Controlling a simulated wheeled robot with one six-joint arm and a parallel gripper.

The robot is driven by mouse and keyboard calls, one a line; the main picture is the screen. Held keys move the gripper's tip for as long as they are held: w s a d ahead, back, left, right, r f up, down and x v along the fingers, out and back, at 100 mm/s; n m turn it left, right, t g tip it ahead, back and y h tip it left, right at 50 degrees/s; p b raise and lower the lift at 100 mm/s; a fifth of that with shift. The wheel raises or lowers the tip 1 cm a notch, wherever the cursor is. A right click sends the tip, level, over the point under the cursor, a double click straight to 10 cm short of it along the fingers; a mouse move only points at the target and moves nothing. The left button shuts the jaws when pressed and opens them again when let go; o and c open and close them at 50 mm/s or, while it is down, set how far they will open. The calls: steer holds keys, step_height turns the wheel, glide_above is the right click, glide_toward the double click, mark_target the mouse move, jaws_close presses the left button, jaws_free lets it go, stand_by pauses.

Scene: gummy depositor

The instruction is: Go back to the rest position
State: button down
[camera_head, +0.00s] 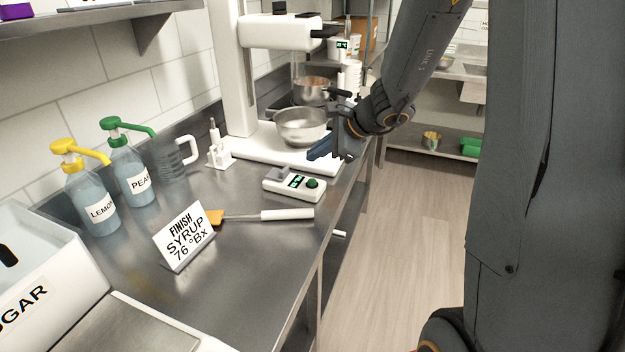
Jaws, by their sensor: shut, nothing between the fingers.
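My gripper (320,150) is at the end of my dark arm, at the upper middle of the view. Its blue-grey fingers point left and are shut with nothing between them. It is in front of the metal bowl (301,127) on the white stand mixer base (262,148), near the counter's front edge. Whether the fingers touch the mixer base cannot be told.
The steel counter (240,262) holds a spatula (285,215), a syrup sign (184,237), a lemon bottle (92,203), a pear bottle (131,176), a clear jug (170,158) and a sugar bin (50,300). The floor (400,250) to the right is clear. A shelf (420,143) stands behind.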

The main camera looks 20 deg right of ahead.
steer(key=s+a+n+g, duration=0.1)
steer(key=s, duration=0.1)
steer(key=s+a+f+n, duration=0.1)
steer(key=s+n, duration=0.1)
steer(key=s+a+f+n+g, duration=0.1)
steer(key=s, duration=0.2)
steer(key=shift+s+a+f+n+g, duration=0.1)
steer(key=shift+a+f+n+g, duration=0.05)
steer(key=shift+n+g, duration=0.2)
steer(key=s+n, duration=0.1)
steer(key=s, duration=0.1)
steer(key=s+f+n+g+h, duration=0.1)
steer(key=s+n, duration=0.1)
steer(key=s+n+g, duration=0.1)
steer(key=s, duration=0.1)
steer(key=shift+s+a+f+n+h, duration=0.3)
steer(key=shift+a+f+n, duration=0.05)
steer(key=shift+a+f, duration=0.05)
steer(key=s+d+f+n+g+h, duration=0.1)
steer(key=s+d+n+h, duration=0.2)
steer(key=s+n, duration=0.7)
steer(key=shift+s+d+f+h, duration=0.15)
steer(key=shift+f+h, duration=0.15)
steer(key=shift+h, duration=0.1)
steer(key=shift+d+g, duration=0.1)
steer(key=shift+g, duration=0.15)
